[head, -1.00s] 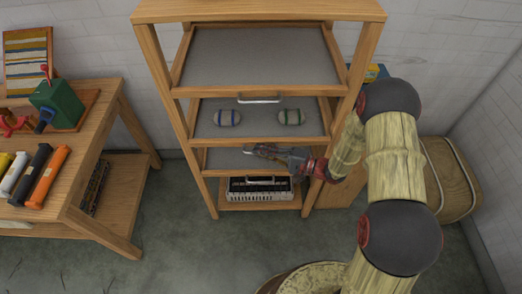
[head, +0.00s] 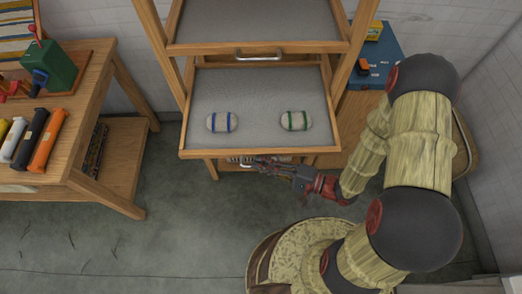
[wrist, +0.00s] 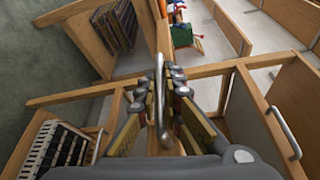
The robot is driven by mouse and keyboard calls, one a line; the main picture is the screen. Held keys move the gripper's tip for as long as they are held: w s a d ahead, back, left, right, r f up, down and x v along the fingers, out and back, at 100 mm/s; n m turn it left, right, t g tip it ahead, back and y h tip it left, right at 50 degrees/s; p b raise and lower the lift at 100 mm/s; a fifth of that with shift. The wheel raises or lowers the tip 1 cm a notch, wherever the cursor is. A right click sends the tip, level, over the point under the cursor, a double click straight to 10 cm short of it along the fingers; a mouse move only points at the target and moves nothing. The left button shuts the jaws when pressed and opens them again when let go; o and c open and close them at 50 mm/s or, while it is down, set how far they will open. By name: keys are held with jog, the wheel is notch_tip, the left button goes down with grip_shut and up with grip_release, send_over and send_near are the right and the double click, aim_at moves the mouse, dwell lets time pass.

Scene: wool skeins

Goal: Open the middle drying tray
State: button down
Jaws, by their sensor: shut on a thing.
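The middle drying tray (head: 262,85) stands pulled out of the wooden rack, its grey mesh bed exposed. A skein with blue bands (head: 221,122) lies at its left and a skein with green bands (head: 296,121) at its right. My gripper (head: 262,165) is at the tray's front edge, just below the wooden front bar. In the wrist view my gripper's fingers (wrist: 166,95) are shut on the metal handle (wrist: 159,88) of this tray. The tray's front hides part of the handle in the head view.
The top tray (head: 258,22) is shut above, with its own handle (head: 259,57). A wooden workbench (head: 92,115) with coloured rolls stands at the left. A blue box (head: 381,55) stands at the right of the rack. The floor in front is clear.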

jog(key=shift+s+f, duration=0.1)
jog(key=shift+s, duration=0.8)
jog(key=c, duration=2)
grip_release()
jog(key=shift+o, duration=0.4)
jog(key=v, duration=1.2)
